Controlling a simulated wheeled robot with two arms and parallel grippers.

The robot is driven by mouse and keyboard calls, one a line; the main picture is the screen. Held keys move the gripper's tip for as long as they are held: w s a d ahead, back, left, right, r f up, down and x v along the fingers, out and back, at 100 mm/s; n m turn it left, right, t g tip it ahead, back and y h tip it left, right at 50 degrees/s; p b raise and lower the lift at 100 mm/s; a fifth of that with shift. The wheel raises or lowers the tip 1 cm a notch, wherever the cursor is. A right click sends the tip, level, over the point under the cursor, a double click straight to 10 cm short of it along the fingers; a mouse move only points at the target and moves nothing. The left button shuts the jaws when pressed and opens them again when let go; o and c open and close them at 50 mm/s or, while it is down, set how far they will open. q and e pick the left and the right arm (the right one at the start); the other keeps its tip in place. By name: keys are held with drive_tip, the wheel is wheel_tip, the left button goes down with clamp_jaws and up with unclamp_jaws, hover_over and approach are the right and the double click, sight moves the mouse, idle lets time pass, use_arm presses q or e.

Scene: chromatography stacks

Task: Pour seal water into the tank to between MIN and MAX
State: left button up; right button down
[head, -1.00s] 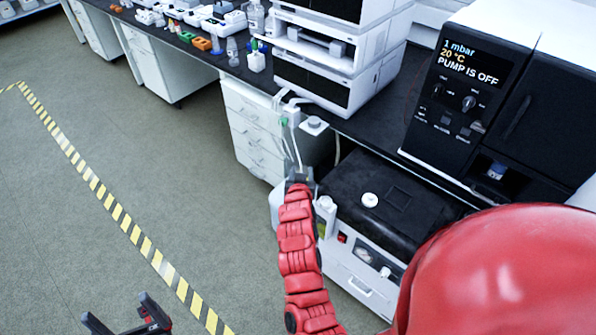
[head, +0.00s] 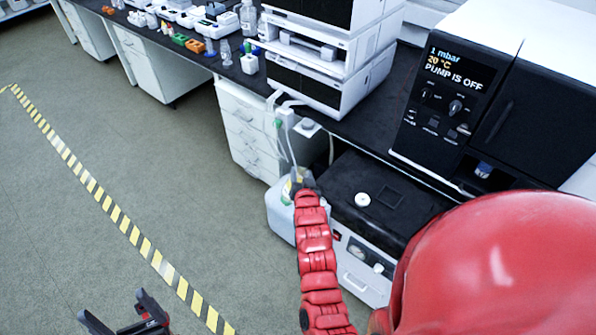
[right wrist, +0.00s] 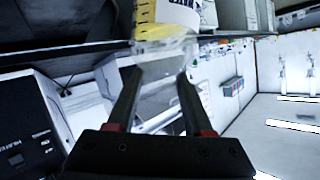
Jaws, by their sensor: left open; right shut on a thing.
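My right gripper (head: 302,181) is at the end of the red arm, beside the black-topped unit. In the right wrist view its fingers (right wrist: 157,76) are shut on a clear bottle (right wrist: 165,52) with a yellow and white label. In the head view the bottle is mostly hidden by the gripper. A white canister (head: 282,216) stands on the floor just behind and left of that gripper. The black-topped unit (head: 345,180) has a white round ring (head: 362,199) on top. No MIN or MAX marks are readable. My left gripper (head: 112,305) is open and empty over the floor.
The instrument display (head: 455,66) reads 1 mbar, 20 °C, PUMP IS OFF. White stacked modules (head: 325,70) stand on the black bench, with tubes (head: 285,135) hanging near the drawers (head: 250,130). The floor at left is clear, with a yellow-striped line (head: 110,205).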

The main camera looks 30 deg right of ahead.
drive_tip(key=shift+s+d+r, duration=0.1)
drive_tip(key=shift+s+d, duration=0.1)
drive_tip(key=shift+d, duration=0.1)
drive_tip(key=shift+m+b, duration=0.3)
drive_tip(key=shift+b, duration=0.05)
drive_tip(key=shift+s+d+m+t+b, duration=0.35)
drive_tip(key=shift+d+m+t+b, duration=0.05)
drive_tip(key=shift+b, duration=0.1)
drive_tip(key=shift+f+y+b, duration=0.3)
drive_tip(key=shift+f+b, duration=0.1)
drive_tip(key=shift+b, duration=0.25)
drive_tip(key=shift+d+m, duration=0.1)
drive_tip(key=shift+m, duration=0.2)
drive_tip(key=shift+b, duration=0.3)
drive_tip(key=shift+r, duration=0.1)
